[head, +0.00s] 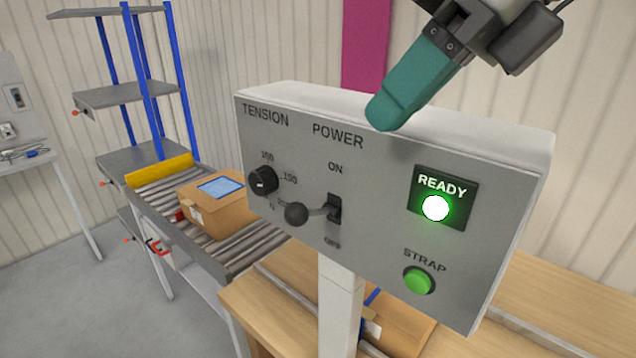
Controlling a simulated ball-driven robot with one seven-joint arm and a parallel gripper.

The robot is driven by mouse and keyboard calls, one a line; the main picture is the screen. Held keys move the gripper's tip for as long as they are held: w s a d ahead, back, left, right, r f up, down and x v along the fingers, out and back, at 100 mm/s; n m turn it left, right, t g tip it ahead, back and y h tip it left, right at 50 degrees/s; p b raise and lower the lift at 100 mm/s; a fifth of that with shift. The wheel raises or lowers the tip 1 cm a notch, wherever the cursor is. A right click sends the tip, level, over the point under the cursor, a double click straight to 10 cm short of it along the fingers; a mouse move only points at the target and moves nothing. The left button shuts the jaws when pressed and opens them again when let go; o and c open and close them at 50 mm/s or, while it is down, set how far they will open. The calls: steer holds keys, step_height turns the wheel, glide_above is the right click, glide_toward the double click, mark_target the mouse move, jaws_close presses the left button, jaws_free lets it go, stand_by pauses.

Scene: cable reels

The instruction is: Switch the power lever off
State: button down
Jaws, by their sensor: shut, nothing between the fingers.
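The grey control panel (300,140) faces me, with the word POWER above its lever. The power lever (296,214) has a dark ball knob and juts out from a black slot (335,208) between the ON and OFF marks. Its exact tilt is hard to tell from this angle. The READY lamp (435,208) is lit green. My gripper (381,118) has teal fingers, shut and empty, pointing down and left. Its tips show over the panel's top edge, up and to the right of the lever, apart from the knob.
A tension dial (263,181) sits left of the lever, and a green STRAP button (419,281) is low on the right. Behind are a roller conveyor (160,188) with a cardboard box (215,210) and a blue-post shelf rack (120,95). A wooden table (270,305) lies below.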

mark_target(301, 207)
steer(key=p+x, duration=0.2)
steer(key=x, duration=1)
steer(key=shift+s+a+f, duration=0.1)
